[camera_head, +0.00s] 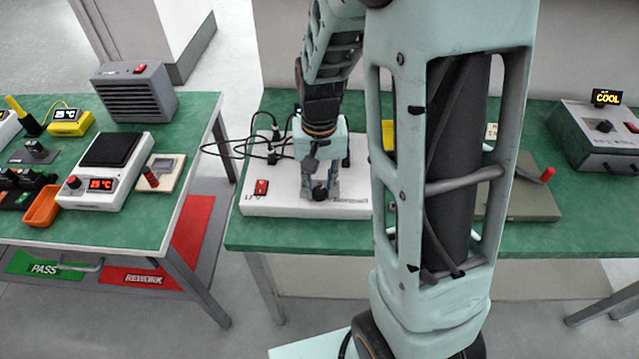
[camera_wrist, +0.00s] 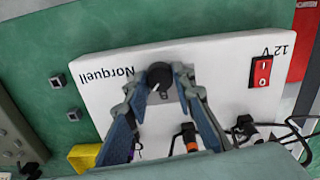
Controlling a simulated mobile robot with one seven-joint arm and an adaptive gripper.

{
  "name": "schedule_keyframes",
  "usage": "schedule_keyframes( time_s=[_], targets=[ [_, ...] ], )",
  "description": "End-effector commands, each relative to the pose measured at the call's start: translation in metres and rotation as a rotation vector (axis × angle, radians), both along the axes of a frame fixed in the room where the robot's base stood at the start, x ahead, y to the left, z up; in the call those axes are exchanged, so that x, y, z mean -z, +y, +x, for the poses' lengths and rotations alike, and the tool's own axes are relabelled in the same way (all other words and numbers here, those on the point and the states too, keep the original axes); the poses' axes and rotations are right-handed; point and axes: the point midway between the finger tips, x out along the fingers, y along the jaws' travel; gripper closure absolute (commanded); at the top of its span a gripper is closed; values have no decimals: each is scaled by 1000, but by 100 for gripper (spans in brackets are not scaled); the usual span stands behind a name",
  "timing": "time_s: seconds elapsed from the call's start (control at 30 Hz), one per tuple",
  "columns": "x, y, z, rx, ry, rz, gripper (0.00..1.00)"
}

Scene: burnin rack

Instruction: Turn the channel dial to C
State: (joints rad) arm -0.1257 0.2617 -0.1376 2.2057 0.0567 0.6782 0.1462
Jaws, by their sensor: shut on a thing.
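The channel dial (camera_wrist: 158,74) is a round black knob with a white pointer mark on the white Norquell unit (camera_wrist: 105,95). In the wrist view the picture is upside down and the mark points toward the lower left. A letter that looks like B shows beside the knob; other letters are hidden or too small to read. My gripper (camera_wrist: 160,80) is shut on the dial, one fingertip on each side. In the head view my gripper (camera_head: 320,188) reaches down onto the white unit (camera_head: 285,207), and its fingers partly hide the dial.
A red rocker switch (camera_head: 261,187) sits on the unit's left side in the head view. Black cables (camera_head: 265,150) and plugs lie behind it. A grey-green box with a red-tipped lever (camera_head: 547,175) and a unit showing COOL (camera_head: 600,125) stand to the right. Bare green bench lies between them.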

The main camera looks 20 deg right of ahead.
Motion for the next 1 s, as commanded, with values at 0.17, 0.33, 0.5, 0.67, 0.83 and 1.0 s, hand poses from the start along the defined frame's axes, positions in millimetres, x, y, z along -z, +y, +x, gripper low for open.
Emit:
schedule_keyframes(
  time_s=[0.17, 0.33, 0.5, 0.67, 0.83, 1.0],
  targets=[
    [-1, 0, 1, 77, -4, -1, 100],
    [-1, 0, 2, 118, -4, 0, 100],
    [-1, 0, 2, 132, -4, 0, 100],
    [-1, 0, 2, 134, -4, 0, 100],
    [-1, 0, 2, 133, -5, 0, 100],
    [-1, 0, 1, 133, -3, 0, 59]
  ],
)
